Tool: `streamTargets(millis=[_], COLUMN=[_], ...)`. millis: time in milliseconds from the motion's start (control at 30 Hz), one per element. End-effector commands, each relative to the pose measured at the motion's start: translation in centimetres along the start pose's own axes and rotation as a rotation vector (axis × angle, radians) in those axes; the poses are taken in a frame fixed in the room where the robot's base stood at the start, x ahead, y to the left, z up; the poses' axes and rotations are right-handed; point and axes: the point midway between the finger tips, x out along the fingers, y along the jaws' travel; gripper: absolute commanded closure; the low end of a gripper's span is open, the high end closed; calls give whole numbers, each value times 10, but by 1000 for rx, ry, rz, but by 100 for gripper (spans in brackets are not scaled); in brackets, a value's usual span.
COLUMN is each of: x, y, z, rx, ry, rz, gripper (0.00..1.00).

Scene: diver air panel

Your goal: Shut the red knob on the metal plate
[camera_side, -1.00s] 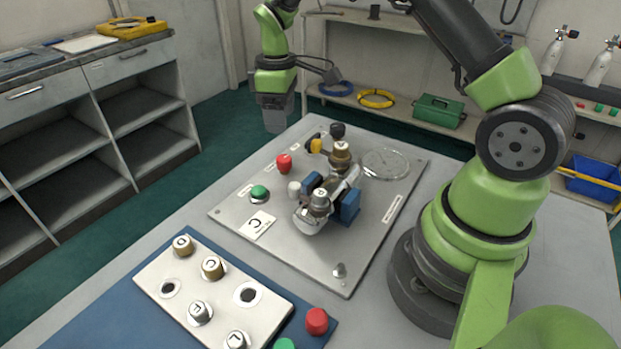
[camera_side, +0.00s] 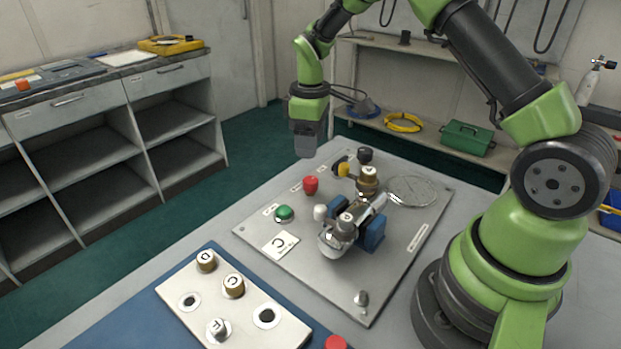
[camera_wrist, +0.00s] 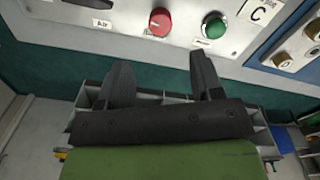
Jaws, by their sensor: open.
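The red knob (camera_side: 311,185) stands on the metal plate (camera_side: 379,298), near its left edge, behind the green knob (camera_side: 284,213). In the wrist view the red knob (camera_wrist: 159,22) shows at the top, beyond my fingertips, with the green knob (camera_wrist: 213,26) to its right. My gripper (camera_wrist: 160,82) is open, its two black fingers apart with nothing between them. In the side view my gripper (camera_side: 306,150) hangs above and behind the red knob, near the plate's far left edge, apart from it. Its fingertips are hard to make out there.
A valve assembly with blue blocks (camera_side: 372,234) and brass fittings stands mid-plate. A black knob (camera_side: 365,154) and a yellow knob (camera_side: 343,169) are at the back. A cream board (camera_side: 281,335) with capped fittings lies on a blue mat in front. A loose red piece (camera_side: 336,343) is nearby.

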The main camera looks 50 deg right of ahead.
Motion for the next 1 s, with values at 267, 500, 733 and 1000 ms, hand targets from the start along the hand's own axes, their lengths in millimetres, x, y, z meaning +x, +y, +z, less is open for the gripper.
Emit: streamTargets(millis=[267,500,733,1000], x=[45,84,97,96], y=[-1,-1,-1,-1], z=[1,1,0,0], rx=[0,0,1,1], ry=[-6,-3,-1,0], rz=[-5,-3,-2,-2], gripper=[40,40,40,52])
